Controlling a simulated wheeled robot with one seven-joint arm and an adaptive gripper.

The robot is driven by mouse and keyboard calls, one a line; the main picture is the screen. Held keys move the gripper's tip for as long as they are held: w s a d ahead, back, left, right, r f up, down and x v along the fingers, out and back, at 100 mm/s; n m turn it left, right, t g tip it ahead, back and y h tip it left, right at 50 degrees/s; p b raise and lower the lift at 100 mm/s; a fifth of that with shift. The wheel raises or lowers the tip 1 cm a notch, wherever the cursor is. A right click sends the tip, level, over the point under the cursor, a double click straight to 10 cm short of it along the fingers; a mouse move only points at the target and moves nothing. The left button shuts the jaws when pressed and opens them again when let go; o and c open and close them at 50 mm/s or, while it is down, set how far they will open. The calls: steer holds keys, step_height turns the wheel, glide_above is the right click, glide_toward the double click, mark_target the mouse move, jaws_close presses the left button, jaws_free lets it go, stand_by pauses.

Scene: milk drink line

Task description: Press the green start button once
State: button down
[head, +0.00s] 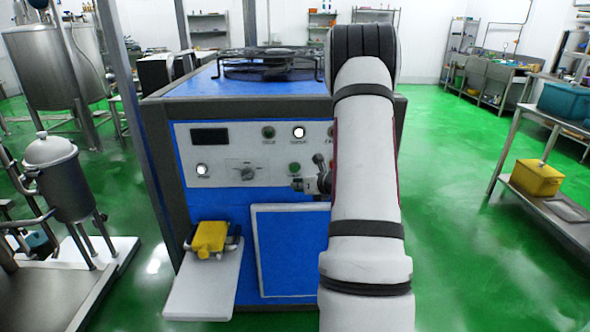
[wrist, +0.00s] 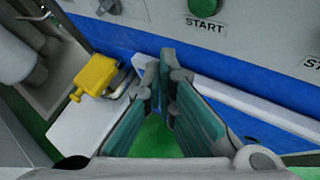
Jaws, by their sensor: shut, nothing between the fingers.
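The green start button (wrist: 204,6) is at the top of the wrist view, cut by the frame edge, with the word START below it. In the head view, the green button (head: 294,168) on the lower row of the panel appears to be the same one. My gripper (head: 297,184) is in front of the panel, close to that button and a little below it in the picture. In the wrist view, my gripper (wrist: 168,62) is shut and empty, its fingertips below the START label. I see no contact with the button; the exact gap cannot be told.
A yellow object (head: 209,238) sits on a low white shelf (head: 203,285).

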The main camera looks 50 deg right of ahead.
steer(key=w+d, duration=0.3)
steer(key=d, duration=0.1)
steer(key=shift+w, duration=0.2)
steer(key=shift+w+d+b, duration=0.1)
steer(key=shift+b, duration=0.2)
stand_by(1.2)
steer(key=shift+w+d, duration=0.15)
steer(key=shift+d, duration=0.05)
steer(key=shift+w+d+b, duration=0.3)
stand_by(0.9)
steer(key=shift+s+a, duration=0.55)
steer(key=shift+a, duration=0.1)
stand_by(0.4)
steer(key=shift+s+a+b, duration=0.75)
steer(key=shift+s+a, duration=0.9)
steer(key=shift+a, duration=0.25)
